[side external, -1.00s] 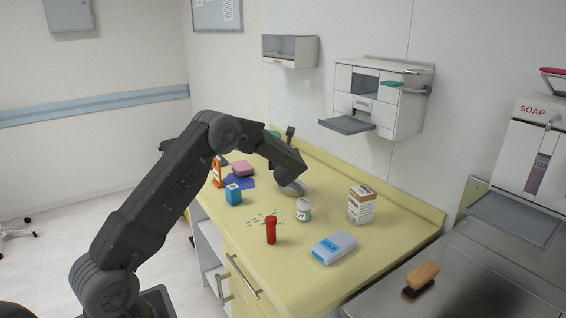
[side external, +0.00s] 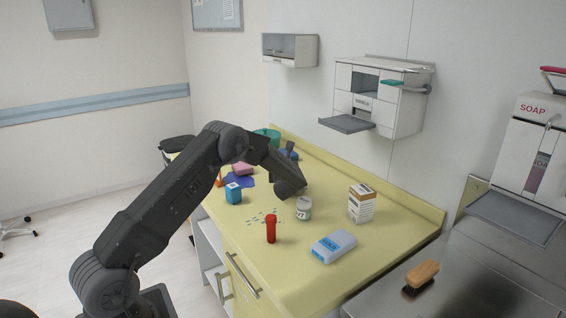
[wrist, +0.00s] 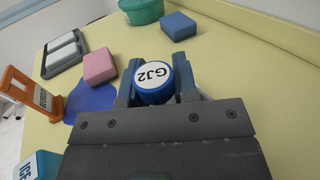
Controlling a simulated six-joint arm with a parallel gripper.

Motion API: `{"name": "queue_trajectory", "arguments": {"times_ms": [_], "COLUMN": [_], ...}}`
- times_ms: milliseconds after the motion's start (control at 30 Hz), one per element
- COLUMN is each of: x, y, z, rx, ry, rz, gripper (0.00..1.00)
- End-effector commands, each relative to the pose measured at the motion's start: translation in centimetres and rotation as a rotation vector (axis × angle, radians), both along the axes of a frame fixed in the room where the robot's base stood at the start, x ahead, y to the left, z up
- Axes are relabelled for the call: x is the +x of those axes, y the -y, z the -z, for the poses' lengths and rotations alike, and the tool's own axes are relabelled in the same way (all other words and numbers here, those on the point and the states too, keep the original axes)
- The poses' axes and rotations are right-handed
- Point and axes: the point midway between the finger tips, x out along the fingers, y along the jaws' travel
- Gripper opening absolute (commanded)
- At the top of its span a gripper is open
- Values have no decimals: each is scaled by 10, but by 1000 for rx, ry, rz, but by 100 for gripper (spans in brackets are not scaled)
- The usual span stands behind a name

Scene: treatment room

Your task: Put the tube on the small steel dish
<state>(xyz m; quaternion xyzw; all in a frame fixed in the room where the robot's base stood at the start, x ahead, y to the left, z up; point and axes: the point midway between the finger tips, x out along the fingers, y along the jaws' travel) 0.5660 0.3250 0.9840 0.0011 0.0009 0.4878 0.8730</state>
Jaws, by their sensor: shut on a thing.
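My gripper (wrist: 157,85) is shut on the tube, whose round blue cap (wrist: 153,82) marked GJ2 faces the wrist camera between the two fingers. The cap hides the tube's body in that view. In the side view my gripper (side external: 290,187) is low over the far middle of the yellow counter and hides the tube. The small steel dish is hidden behind my gripper in the side view. A pale sliver (wrist: 206,95) shows beside the right finger in the wrist view; I cannot tell whether it is the dish. Whether the tube touches anything is hidden.
A white jar (side external: 303,208) stands close right of my gripper. A pink block (wrist: 100,66), blue sponge (wrist: 178,26) and orange stand (wrist: 32,92) lie beyond.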

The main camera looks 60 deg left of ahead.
Motion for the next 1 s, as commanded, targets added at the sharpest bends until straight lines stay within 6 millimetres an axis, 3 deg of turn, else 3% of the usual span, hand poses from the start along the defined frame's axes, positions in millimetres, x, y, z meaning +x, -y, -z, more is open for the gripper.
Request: {"name": "queue_trajectory", "arguments": {"times_ms": [67, 100, 333, 567, 733, 1000], "x": [0, 0, 0, 0, 0, -28], "y": [0, 0, 0, 0, 0, 48], "z": [0, 0, 0, -1, -15, -13], "rx": [1, 1, 1, 1, 1, -1], "ry": [1, 1, 1, 1, 2, -2], "rz": [0, 0, 0, 0, 1, 4], "gripper": [1, 31, 53, 53, 53, 53]}}
